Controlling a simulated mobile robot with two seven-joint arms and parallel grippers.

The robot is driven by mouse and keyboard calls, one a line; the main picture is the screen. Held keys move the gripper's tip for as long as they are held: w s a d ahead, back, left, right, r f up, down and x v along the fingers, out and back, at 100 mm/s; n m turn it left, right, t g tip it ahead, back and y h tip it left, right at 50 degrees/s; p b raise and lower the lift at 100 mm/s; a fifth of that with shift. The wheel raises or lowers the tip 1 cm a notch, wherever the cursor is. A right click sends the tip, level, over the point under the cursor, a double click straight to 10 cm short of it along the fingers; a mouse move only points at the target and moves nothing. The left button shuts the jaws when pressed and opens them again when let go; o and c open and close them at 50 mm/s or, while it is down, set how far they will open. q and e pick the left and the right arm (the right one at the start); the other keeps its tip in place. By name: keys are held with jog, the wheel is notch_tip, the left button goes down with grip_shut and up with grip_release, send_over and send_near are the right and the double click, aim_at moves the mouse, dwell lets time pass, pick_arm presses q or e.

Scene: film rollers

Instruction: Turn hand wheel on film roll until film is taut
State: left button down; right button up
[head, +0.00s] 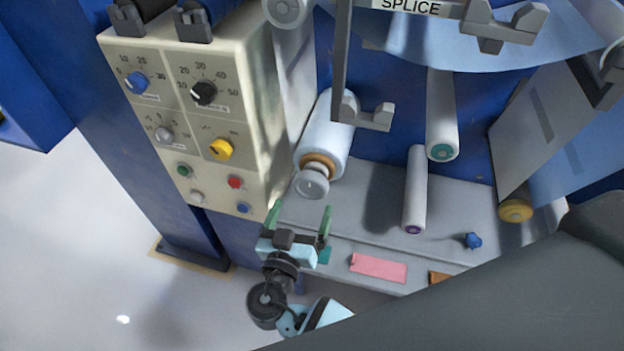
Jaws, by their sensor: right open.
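A grey hand wheel (311,184) sits on the front end of a pale film roll (328,137) with an orange-brown core, left of centre. Pale film (297,75) shows above the roll, partly hidden by the control box. Translucent bluish film (430,50) sags in a curve along the top right. My right gripper (300,211) has green fingers spread apart and empty. It appears just below the hand wheel in the picture, with its fingers pointing up, and no contact is visible. My left gripper is not in view.
A beige control box (190,90) with knobs and buttons stands left of the roll. A grey bracket (362,115) hangs near the roll. Two white rollers (442,110) (415,190) stand to the right. A pink piece (378,267) and a blue knob (473,240) lie on the grey ledge.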

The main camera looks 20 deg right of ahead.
aim_at(309, 189)
jog(key=shift+w+d+r, duration=0.15)
jog(key=shift+w+d, duration=0.15)
jog(key=shift+w, duration=0.1)
jog(key=p+x, duration=0.1)
jog(key=x, duration=0.4)
jog(key=shift+x, duration=0.9)
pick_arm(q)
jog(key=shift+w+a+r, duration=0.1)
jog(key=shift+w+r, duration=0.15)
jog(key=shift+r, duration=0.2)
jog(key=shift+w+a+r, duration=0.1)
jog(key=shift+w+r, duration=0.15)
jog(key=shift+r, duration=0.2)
